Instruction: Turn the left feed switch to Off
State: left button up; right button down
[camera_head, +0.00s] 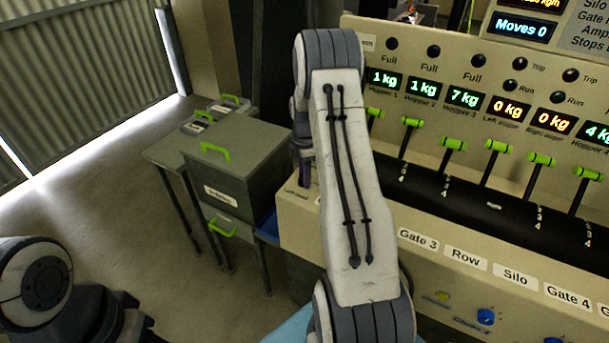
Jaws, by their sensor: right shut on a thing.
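My right arm rises through the middle of the view and bends over at the top. My right gripper (303,165) hangs behind its forearm at the left end of the control console (300,225), pointing down. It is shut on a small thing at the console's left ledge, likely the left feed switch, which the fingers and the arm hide. A small label beside it is too small to read surely. I cannot tell which way the switch is turned. My left arm shows only at the lower left; its gripper is out of view.
Green-handled levers (452,144) line the console under lit displays (463,96). A blue knob (486,316) is on the console's lower front. A grey cabinet (222,165) with green handles stands left of the console. The floor (90,190) at left is open.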

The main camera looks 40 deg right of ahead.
jog(key=shift+c, duration=1.7)
grip_release()
jog(key=shift+r, duration=0.15)
notch_tip(320, 180, up, 10)
jog(key=b, duration=0.1)
jog(key=shift+r+b, duration=0.15)
jog(key=shift+b, duration=0.15)
